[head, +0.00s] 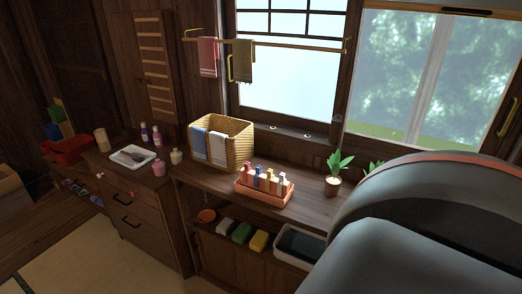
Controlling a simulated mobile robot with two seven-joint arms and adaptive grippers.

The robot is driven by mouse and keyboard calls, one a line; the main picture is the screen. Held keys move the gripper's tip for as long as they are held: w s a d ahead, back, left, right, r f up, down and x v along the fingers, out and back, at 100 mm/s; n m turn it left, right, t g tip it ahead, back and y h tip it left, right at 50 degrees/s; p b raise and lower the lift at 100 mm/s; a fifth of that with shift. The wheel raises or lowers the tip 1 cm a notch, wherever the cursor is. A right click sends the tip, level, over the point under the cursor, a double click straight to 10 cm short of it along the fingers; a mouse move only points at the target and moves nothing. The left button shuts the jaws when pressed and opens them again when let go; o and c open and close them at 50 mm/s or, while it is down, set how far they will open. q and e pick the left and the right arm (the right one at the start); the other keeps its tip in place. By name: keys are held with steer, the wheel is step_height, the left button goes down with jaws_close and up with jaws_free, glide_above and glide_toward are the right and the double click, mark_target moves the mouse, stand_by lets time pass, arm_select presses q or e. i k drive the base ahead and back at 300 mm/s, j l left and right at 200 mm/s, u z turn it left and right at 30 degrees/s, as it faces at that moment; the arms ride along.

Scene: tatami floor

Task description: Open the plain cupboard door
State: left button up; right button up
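A plain dark wooden cupboard front (232,268) is below the open shelf of the long counter, low in the middle of the head view. A dark upright handle (193,243) shows at its left edge. The front looks shut, but its lower part is cut off by the picture edge and its right part is hidden behind my arm. A slatted panel (152,70) hangs on the wall at the upper left; it is not plain. Neither of my grippers is in view.
The counter (210,177) bears a wicker basket (240,140), a bottle rack (264,190) and a potted plant (333,183). A drawer unit (130,205) with a tray (133,156) stands left. Tatami floor (75,265) at the lower left is clear.

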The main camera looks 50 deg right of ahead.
mark_target(251, 275)
steer(key=z, duration=1.35)
steer(key=i+j, duration=0.1)
steer(key=i, duration=0.85)
